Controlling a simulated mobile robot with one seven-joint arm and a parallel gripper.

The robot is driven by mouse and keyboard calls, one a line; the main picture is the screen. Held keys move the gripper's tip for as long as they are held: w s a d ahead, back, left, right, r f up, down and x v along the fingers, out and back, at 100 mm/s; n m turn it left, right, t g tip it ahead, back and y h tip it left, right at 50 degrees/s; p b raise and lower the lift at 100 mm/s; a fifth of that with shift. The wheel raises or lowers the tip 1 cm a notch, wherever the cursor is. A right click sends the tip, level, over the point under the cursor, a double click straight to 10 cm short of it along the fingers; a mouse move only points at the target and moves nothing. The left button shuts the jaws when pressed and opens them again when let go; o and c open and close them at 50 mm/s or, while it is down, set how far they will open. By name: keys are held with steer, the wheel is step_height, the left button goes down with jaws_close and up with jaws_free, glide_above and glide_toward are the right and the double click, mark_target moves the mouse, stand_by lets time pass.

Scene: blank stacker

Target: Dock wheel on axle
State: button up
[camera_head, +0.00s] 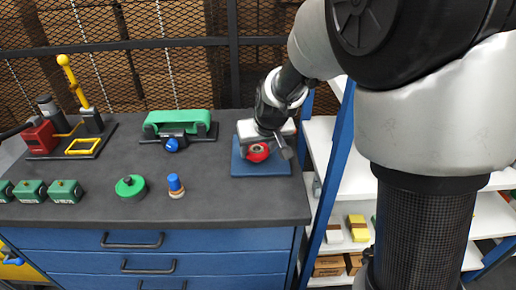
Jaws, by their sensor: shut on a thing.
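A red wheel (258,153) with a dark centre is at my gripper (264,144), over the blue square plate (262,170) at the right of the dark bench. My gripper is shut on the wheel. The gripper body and arm cover part of the plate and the wheel's upper side. No axle shows clearly; one under the wheel would be hidden. I cannot tell whether the wheel touches anything below it.
On the dark bench (215,205) stand a green roller device (179,122), a round green piece (130,188), a blue-topped peg (175,184), several green blocks (66,190) and a yellow-lever press (82,125). White shelves (325,165) stand right. The bench's front right is clear.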

steer(key=shift+f+b, duration=0.5)
steer(key=shift+f, duration=0.1)
stand_by(0.3)
steer(key=o, duration=0.8)
steer(key=shift+p+v, duration=3.45)
steer(key=shift+v, duration=2.05)
steer(key=shift+d+r, duration=0.1)
steer(key=s+d+r+m+p, duration=0.1)
steer(key=s+d+r+p, duration=0.2)
steer(key=s+r, duration=0.4)
steer(key=s+d+r+m+h+p, duration=0.1)
steer(key=s+d+r+p, duration=0.3)
steer(key=s+r, duration=0.3)
steer(key=s+d+r+p, duration=0.3)
steer(key=s+r+p, duration=0.1)
steer(key=s+r, duration=0.3)
steer(key=shift+s+d+r+m, duration=0.15)
steer(key=shift+s+r+m, duration=0.1)
steer(key=shift+r+m, duration=0.2)
